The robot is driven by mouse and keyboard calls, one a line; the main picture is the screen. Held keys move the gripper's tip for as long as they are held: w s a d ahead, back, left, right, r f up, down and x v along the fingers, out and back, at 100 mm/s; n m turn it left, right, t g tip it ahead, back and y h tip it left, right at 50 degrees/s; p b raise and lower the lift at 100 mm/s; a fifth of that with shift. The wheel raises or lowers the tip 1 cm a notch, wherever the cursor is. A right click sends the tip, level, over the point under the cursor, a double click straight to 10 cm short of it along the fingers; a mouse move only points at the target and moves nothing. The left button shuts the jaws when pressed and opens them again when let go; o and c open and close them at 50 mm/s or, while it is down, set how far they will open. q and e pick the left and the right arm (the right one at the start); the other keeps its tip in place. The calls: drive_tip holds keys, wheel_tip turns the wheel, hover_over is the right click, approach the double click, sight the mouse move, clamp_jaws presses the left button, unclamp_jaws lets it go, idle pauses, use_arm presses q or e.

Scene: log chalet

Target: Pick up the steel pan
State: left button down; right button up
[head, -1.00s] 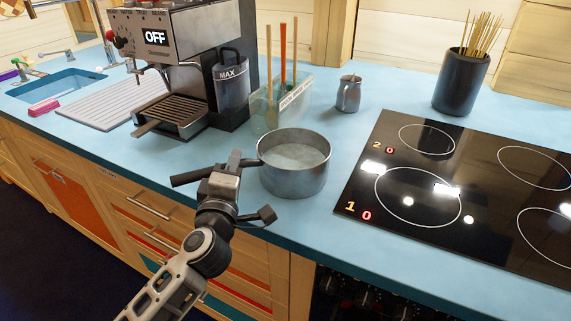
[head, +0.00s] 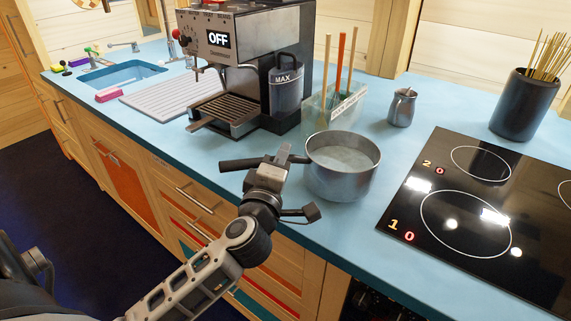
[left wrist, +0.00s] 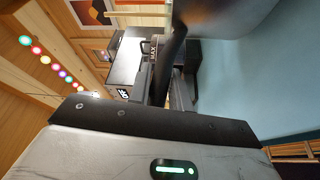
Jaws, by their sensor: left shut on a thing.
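The steel pan (head: 342,178) is upright at the front of the blue counter, left of the hob. Its dark handle (head: 238,164) points left toward the counter's front edge. My left gripper (head: 281,158) is shut on the handle, close to the pan's wall. In the left wrist view the handle (left wrist: 172,48) runs between the fingers, and part of the pan (left wrist: 218,14) shows blurred at the top. I cannot tell whether the pan's base touches the counter. My right gripper is not in view.
A coffee machine (head: 235,75) stands behind the handle. A utensil holder (head: 335,107) is just behind the pan, and a small metal jug (head: 402,107) is behind it to the right. The black hob (head: 480,215) lies to the right. A dark pot of sticks (head: 522,105) stands farther back.

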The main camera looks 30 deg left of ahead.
use_arm(q)
drive_tip(key=s+d+r+p, duration=0.2)
drive_tip(key=s+d+r, duration=0.7)
drive_tip(key=d+r, duration=0.1)
drive_tip(key=shift+s+d+r, duration=0.2)
drive_tip(key=shift+d+r, duration=0.05)
drive_tip(key=shift+r, duration=0.25)
idle(0.6)
